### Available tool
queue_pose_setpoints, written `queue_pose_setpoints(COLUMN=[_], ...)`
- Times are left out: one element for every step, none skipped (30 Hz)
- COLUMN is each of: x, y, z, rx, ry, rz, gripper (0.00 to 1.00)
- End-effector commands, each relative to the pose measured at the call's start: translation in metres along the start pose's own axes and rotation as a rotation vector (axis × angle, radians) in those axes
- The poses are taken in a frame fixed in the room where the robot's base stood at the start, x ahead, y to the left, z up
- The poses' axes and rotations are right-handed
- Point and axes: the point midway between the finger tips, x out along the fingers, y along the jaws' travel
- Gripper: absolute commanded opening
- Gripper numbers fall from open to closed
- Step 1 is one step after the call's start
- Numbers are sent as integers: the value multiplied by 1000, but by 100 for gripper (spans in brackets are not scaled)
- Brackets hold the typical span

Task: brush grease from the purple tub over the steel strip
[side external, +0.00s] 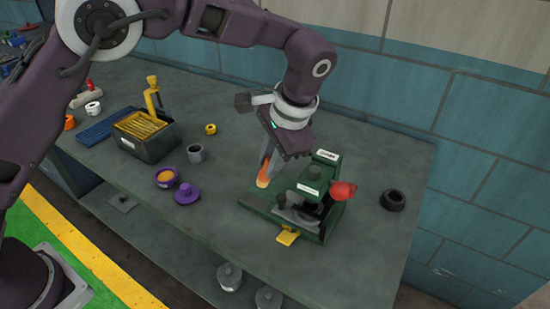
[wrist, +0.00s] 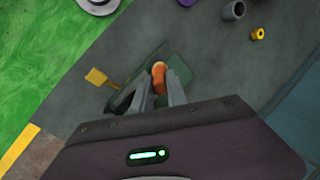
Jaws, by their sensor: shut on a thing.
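My gripper (side external: 267,160) points down at the left part of the green fixture (side external: 258,200), shut on an orange brush (side external: 263,180). The brush's lower end is close above the green base; I cannot tell whether it touches. In the wrist view the brush (wrist: 158,72) shows between the fingertips (wrist: 160,88). The purple tub (side external: 166,178) stands open on the bench to the left, with orange grease inside. Its purple lid (side external: 187,194) lies beside it. A grey steel part (side external: 297,215) shows on the fixture; I cannot make out the strip clearly.
The fixture carries a red knob (side external: 342,191) and a yellow tab (side external: 288,237). A black ring (side external: 393,200) lies to its right. A grey cup (side external: 196,154), a yellow ring (side external: 210,129) and a dark bin (side external: 150,142) stand to the left. The bench behind the fixture is clear.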

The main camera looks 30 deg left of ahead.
Motion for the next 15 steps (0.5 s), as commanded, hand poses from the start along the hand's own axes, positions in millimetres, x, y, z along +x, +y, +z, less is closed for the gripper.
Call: queue_pose_setpoints(x=[0, 0, -1, 0, 0, 1, 2, 3, 5, 7, 9, 12, 14, 17, 20], y=[2, 3, 3, 4, 4, 4, 5, 5, 6, 6, 7, 8, 8, 9, 10], z=[2, 4, 5, 6, 6, 6, 6, 6, 6, 5, 5, 5, 4, 4, 4], rx=[-62, -94, -124, -137, -143, -146, -146, -145, -145, -144, -144, -144, -143, -143, -143], ry=[-22, -33, -43, -47, -50, -50, -50, -50, -50, -50, -51, -50, -51, -51, -51], rz=[3, 3, 4, 4, 4, 4, 4, 4, 4, 4, 4, 4, 4, 4, 4], gripper=[0, 0, 0, 0, 0, 0, 0, 0, 0, 0, 0, 0, 0, 0, 0])
